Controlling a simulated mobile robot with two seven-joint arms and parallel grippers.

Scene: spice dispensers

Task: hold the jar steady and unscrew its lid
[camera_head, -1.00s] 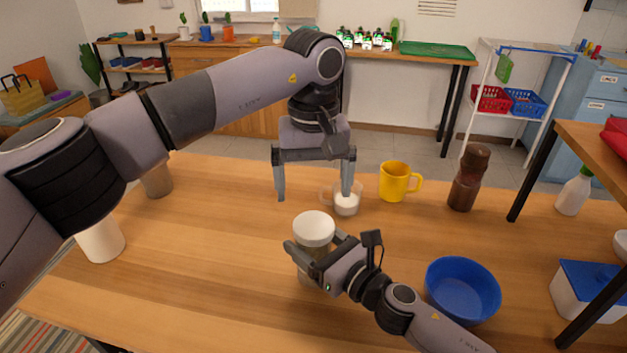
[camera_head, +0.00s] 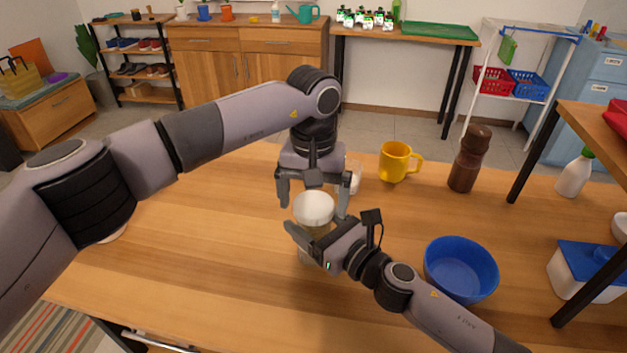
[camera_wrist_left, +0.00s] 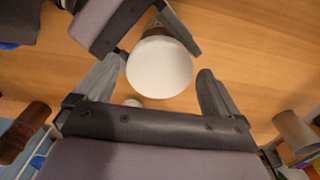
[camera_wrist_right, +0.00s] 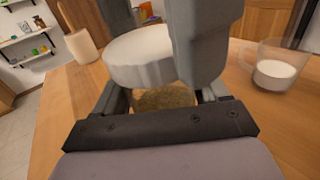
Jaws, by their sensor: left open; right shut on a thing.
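The jar (camera_head: 310,238) stands on the wooden table with a white round lid (camera_head: 314,207) on top. My right gripper (camera_head: 312,248) is shut on the jar's body below the lid. The lid also shows in the right wrist view (camera_wrist_right: 142,57). My left gripper (camera_head: 313,205) is open and points down from above, with its fingers on either side of the lid. In the left wrist view the lid (camera_wrist_left: 160,67) lies between and slightly beyond the open fingertips. I cannot tell whether they touch it.
A glass cup with white contents (camera_head: 352,178) stands just behind the jar. A yellow mug (camera_head: 396,163), a brown pepper mill (camera_head: 469,160) and a blue bowl (camera_head: 460,268) are to the right. The table's left front part (camera_head: 180,265) is clear.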

